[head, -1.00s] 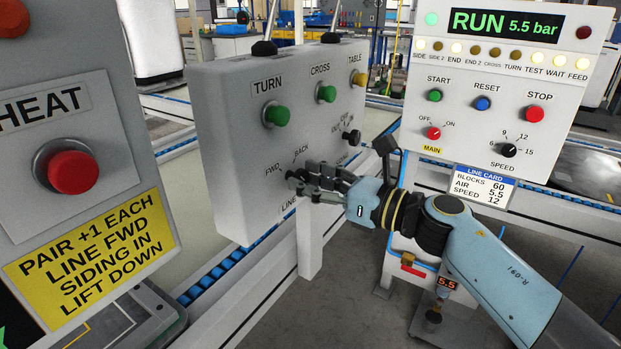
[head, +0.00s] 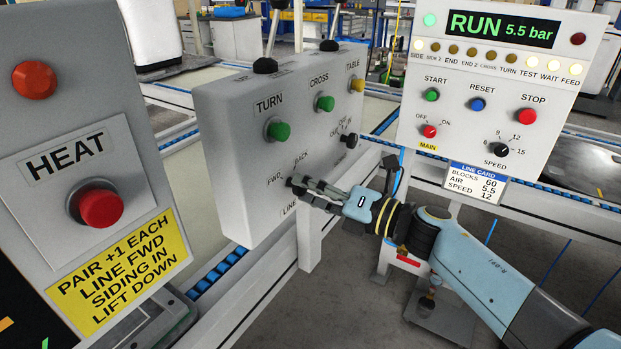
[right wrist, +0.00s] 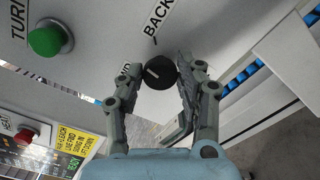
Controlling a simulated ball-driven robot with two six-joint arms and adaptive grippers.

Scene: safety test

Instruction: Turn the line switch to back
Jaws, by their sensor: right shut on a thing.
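The line switch is a round black knob with a white mark, seen in the right wrist view (right wrist: 160,73) low on the grey control box (head: 236,190). It sits between the FWD and BACK labels, above the word LINE. The white mark lies on the side towards FWD. My right gripper (right wrist: 172,76) is shut on the knob, one finger on each side. In the head view the same gripper (head: 298,187) reaches the box face from the right and hides part of the knob. My left gripper is not in view.
The box also bears green TURN (head: 278,130) and CROSS (head: 325,103) buttons, a yellow TABLE button (head: 356,85) and another black knob (head: 350,140). A HEAT panel (head: 80,165) stands at the left. A RUN panel (head: 490,100) stands at the right.

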